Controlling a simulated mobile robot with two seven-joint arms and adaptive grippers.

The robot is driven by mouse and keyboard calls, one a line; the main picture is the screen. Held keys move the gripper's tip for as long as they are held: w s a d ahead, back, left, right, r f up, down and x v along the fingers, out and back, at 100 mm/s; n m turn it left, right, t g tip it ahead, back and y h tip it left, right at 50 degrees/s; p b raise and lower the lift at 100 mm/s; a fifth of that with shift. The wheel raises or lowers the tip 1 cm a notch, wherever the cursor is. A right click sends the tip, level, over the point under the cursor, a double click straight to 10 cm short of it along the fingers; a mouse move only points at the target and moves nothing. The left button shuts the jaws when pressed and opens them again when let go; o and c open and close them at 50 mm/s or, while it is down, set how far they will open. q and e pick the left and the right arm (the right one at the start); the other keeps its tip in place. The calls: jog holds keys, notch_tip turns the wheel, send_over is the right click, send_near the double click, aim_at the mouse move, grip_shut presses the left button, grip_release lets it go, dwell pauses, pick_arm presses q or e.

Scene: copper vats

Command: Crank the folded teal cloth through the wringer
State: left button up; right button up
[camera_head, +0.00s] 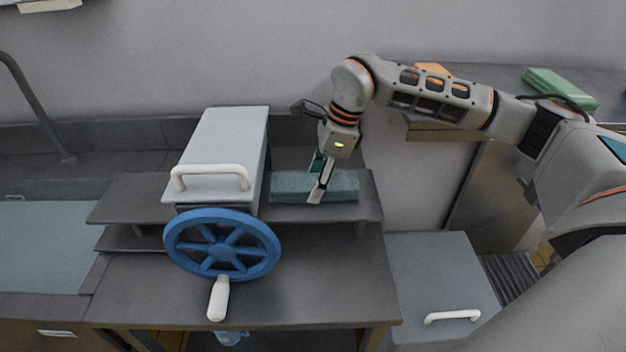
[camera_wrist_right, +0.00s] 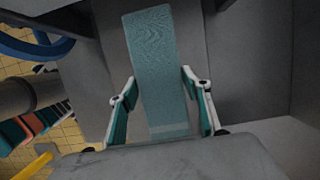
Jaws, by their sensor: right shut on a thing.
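The folded teal cloth (camera_head: 342,186) lies on the right-hand shelf of the wringer, its left end close to the housing. It runs as a long strip between my fingers in the wrist view (camera_wrist_right: 152,45). The wringer (camera_head: 224,140) is a grey box with a white bar handle on its front. Its blue crank wheel (camera_head: 221,244) faces front, with the white crank grip (camera_head: 218,299) at the bottom. My right gripper (camera_head: 319,188) reaches down from above and is shut on the cloth; it also shows in the wrist view (camera_wrist_right: 160,80). My left gripper is out of view.
A basin of bluish water (camera_head: 45,245) is at the left. A grey lidded box with a white handle (camera_head: 450,317) stands at the lower right. A green block (camera_head: 560,88) lies on the back-right counter. The dark tabletop right of the wheel is bare.

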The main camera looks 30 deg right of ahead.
jog(key=shift+s+d, duration=0.2)
jog(key=shift+d, duration=0.15)
jog(key=o, duration=1.4)
jog(key=v, duration=1.2)
